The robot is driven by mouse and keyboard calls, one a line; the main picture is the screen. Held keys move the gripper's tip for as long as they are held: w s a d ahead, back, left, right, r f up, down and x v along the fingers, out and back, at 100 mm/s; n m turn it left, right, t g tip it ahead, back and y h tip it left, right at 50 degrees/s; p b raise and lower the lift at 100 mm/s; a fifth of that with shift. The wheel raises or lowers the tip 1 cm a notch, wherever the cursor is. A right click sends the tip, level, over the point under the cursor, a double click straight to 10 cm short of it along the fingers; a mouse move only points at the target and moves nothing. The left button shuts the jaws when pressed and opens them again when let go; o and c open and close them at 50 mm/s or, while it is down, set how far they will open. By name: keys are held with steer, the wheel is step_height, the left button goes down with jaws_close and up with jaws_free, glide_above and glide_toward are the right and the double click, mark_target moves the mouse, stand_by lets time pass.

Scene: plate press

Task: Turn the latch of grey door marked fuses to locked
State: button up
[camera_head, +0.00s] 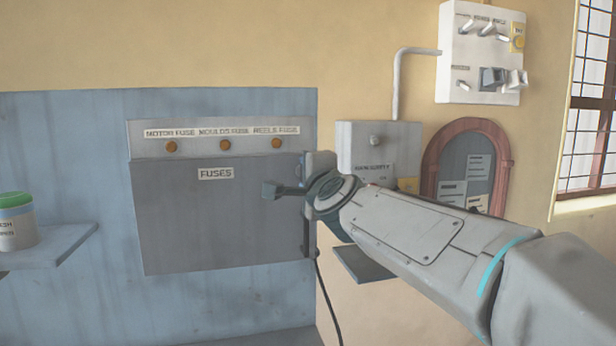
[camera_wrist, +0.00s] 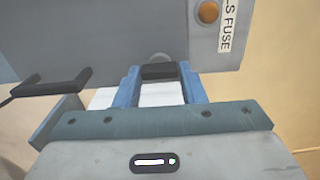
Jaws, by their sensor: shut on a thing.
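The grey door (camera_head: 215,225) marked FUSES fills the middle of the head view, closed flat on its panel. My gripper (camera_wrist: 159,78) is at the door's right edge, shut on the small dark latch (camera_wrist: 158,72). In the wrist view the latch sits between the two blue fingers, in front of a round grey base. In the head view my wrist hides the latch and the fingertips. Whether the latch stands at locked cannot be told. A black bar handle (camera_wrist: 45,88) is beside my gripper in the wrist view.
Orange fuse buttons (camera_head: 225,144) sit above the door. A grey box (camera_head: 375,147) is on the wall just behind my wrist, with a small ledge below it. A switch panel (camera_head: 482,52) is at upper right. A shelf (camera_head: 50,245) with a green-lidded tin (camera_head: 17,222) is at left.

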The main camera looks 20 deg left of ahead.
steer(key=o, duration=1)
steer(key=b+v, duration=0.1)
steer(key=v, duration=1.2)
steer(key=shift+s+d+b, duration=0.15)
steer(key=shift+s+b, duration=0.2)
